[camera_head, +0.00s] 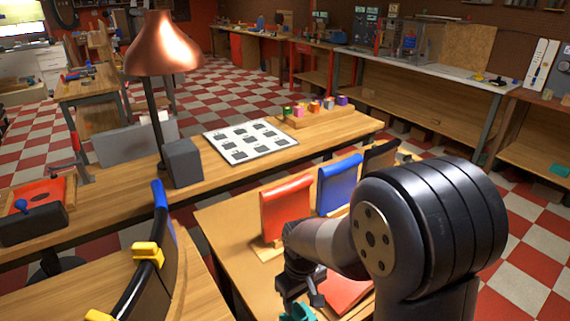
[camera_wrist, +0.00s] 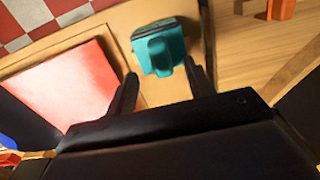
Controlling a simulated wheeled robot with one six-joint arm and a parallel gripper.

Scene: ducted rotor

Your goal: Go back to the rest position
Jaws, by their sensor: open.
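My gripper (camera_wrist: 160,69) shows in the wrist view with its two black fingers spread apart. A teal block-like object (camera_wrist: 158,46) sits just beyond the fingertips, lined up with the gap; I cannot tell whether a finger touches it. In the head view my gripper (camera_head: 303,290) is low over the near wooden table, partly hidden by my arm. A bit of the teal object (camera_head: 297,313) shows below it at the bottom edge. A red flat panel (camera_wrist: 72,82) lies left of the fingers in the wrist view.
A red panel (camera_head: 286,208) and a blue panel (camera_head: 339,185) stand upright behind my gripper. A copper lamp (camera_head: 160,45), a grey box (camera_head: 183,163) and a white board with dark squares (camera_head: 249,141) stand on the workbench. A dark curved piece with yellow clamps (camera_head: 147,254) is at left.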

